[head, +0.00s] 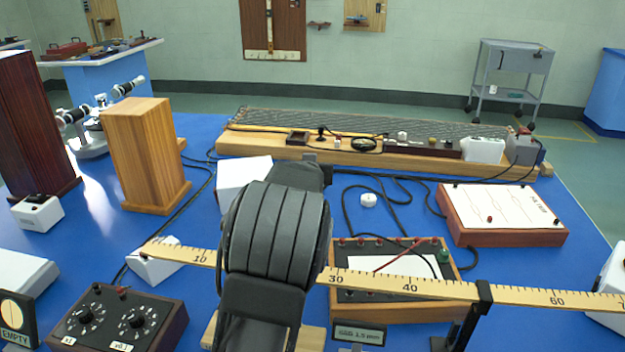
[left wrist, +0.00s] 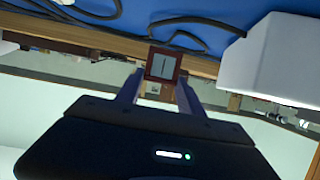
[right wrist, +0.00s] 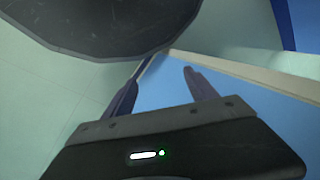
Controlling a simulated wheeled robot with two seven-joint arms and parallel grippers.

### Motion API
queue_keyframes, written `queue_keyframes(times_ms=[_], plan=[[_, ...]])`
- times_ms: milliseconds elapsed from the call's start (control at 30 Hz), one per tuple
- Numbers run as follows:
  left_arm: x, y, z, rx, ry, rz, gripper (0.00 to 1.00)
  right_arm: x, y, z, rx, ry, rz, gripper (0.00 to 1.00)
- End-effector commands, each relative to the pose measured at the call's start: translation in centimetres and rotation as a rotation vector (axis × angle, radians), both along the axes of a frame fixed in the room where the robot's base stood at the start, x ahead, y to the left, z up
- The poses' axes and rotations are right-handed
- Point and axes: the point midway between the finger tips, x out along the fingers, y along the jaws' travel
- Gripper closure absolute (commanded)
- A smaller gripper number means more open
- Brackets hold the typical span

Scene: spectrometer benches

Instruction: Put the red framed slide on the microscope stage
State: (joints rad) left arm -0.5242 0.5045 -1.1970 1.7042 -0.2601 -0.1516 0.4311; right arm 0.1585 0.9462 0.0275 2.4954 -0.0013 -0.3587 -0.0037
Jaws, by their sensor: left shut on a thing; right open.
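The red framed slide (left wrist: 151,68), a small square with a dark red rim and a pale grey middle, is between the fingertips of my left gripper (left wrist: 161,78) in the left wrist view. That gripper is shut on it. In the head view my dark arm fills the middle and hides the gripper and slide. My right gripper (right wrist: 169,67) is open and empty in the right wrist view; it is not seen in the head view. I cannot make out a microscope stage for sure. A grey instrument with black-ended tubes (head: 91,143) stands at the left, partly behind a wooden block.
A wooden block (head: 146,155) and a dark red one stand at the left. A scale beam (head: 405,286) crosses the front. A dial box (head: 120,322), a terminal board (head: 385,312) and a chart box (head: 505,212) surround my arm. Cables lie on the blue bench top.

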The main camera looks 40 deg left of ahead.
Motion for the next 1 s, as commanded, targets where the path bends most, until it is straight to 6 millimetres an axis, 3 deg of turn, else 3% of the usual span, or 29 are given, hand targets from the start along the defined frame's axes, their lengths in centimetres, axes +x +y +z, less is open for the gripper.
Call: queue_keyframes(times_ms=[100, 300, 1000], plan=[[0.0, 0.0, 2.6, 0.000, -0.004, 0.000, 0.95, 0.0, 0.0, 0.5, 0.000, 0.000, 0.000, 0.34], [0.0, 0.0, 4.6, 0.000, 0.000, 0.000, 0.95, 0.0, 0.0, 0.7, 0.000, 0.000, 0.000, 0.34], [0.0, -0.1, 4.7, 0.000, 0.001, -0.002, 0.95, 0.0, 0.0, 0.7, 0.000, 0.000, 0.000, 0.34]])
